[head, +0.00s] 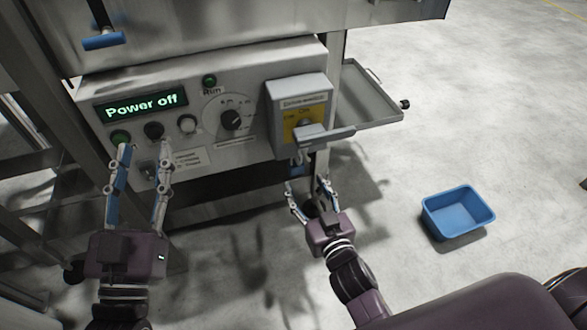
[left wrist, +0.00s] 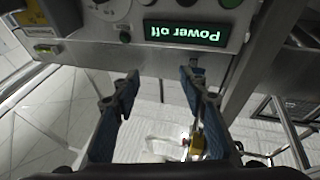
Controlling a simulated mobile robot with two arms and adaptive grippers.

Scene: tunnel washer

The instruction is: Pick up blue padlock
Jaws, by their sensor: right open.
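A small blue thing, likely the blue padlock (head: 297,169), hangs under the grey switch box (head: 298,92) on the control panel. It is small and partly hidden, so I cannot tell its shape well. My right gripper (head: 307,184) is open just below it, fingers pointing up toward it. I see no grip on it. My left gripper (head: 143,150) is open and empty in front of the panel's left part. Its two spread fingers also show in the left wrist view (left wrist: 160,82), with nothing held between them.
The panel has a "Power off" display (head: 141,105), buttons and a dial (head: 231,120). A grey tray (head: 365,105) sticks out at its right. A blue bin (head: 458,212) stands on open floor at right. A blue-gripped handle (head: 103,40) is above. A small yellow object (left wrist: 197,146) shows in the left wrist view.

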